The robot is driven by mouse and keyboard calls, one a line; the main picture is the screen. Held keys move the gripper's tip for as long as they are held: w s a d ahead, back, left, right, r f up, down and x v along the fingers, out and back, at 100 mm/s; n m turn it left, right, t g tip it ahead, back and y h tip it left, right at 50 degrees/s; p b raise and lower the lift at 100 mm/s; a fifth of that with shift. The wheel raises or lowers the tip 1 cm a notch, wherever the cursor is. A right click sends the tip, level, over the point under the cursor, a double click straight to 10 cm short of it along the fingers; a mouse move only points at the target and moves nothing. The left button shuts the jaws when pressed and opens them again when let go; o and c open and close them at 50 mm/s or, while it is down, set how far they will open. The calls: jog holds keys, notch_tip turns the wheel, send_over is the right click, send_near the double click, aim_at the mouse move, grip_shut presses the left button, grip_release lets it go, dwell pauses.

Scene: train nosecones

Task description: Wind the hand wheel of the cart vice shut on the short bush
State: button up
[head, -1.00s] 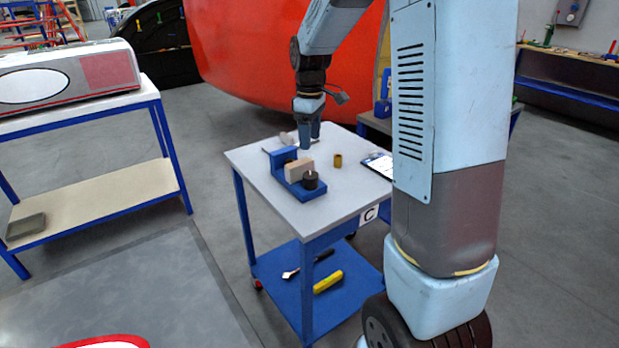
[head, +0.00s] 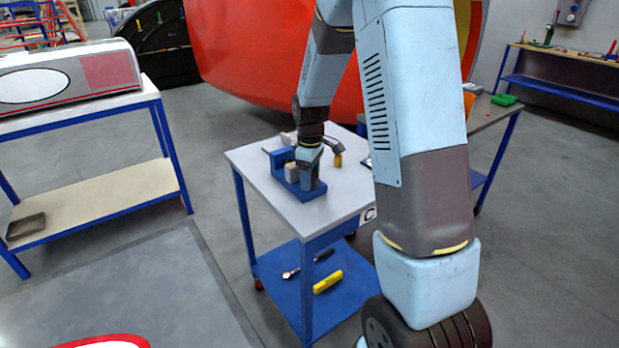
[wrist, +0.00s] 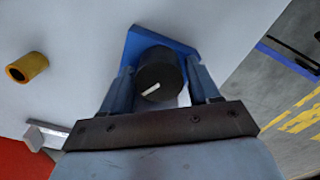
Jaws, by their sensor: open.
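The blue cart vice (head: 279,170) stands on the cart's grey top, and its blue end also shows in the wrist view (wrist: 138,44). My gripper (head: 309,178) is open and points down at the wheel end of the vice; finger contact is unclear. A brass-coloured hollow bush (wrist: 30,67) lies apart from the vice, and shows in the head view (head: 338,160). What the vice jaws hold is hidden.
The cart top (head: 335,207) is clear in front of the vice. Its lower blue shelf holds a yellow tool (head: 328,281) and a dark-handled one. A second bench (head: 95,103) stands at the left. A large red nosecone (head: 260,60) rises behind the cart.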

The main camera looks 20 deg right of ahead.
jog(key=shift+f, duration=0.25)
jog(key=shift+c, duration=0.4)
jog(key=c, duration=0.6)
jog(key=shift+a, duration=0.1)
jog(key=shift+c, duration=0.3)
